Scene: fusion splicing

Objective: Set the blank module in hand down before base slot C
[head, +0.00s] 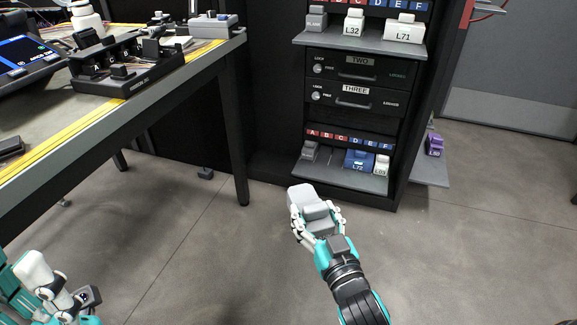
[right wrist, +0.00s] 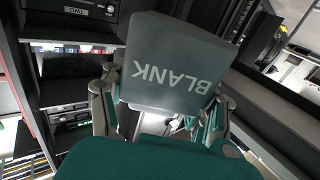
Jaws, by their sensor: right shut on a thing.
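The grey blank module (head: 306,200) is in my right gripper (head: 318,218), in front of the cabinet and left of the base shelf's front edge. In the right wrist view, the module (right wrist: 172,62) sits between the fingers, its BLANK lettering upside down. The base shelf (head: 345,178) is low in the cabinet under a red and blue strip lettered A to F (head: 348,138). A grey module (head: 309,151) stands at its left, a blue L72 module (head: 358,159) and a white module (head: 381,164) to the right. Bare shelf shows around C. My left gripper (head: 62,290) is low at left, its closure unclear.
An upper shelf (head: 355,42) holds a grey BLANK, L32 and L71. Drawers TWO (head: 360,68) and THREE (head: 355,98) are shut. A workbench (head: 130,105) with devices stands left, its leg (head: 238,150) near the cabinet. A purple module (head: 435,145) is at right. Floor in front is clear.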

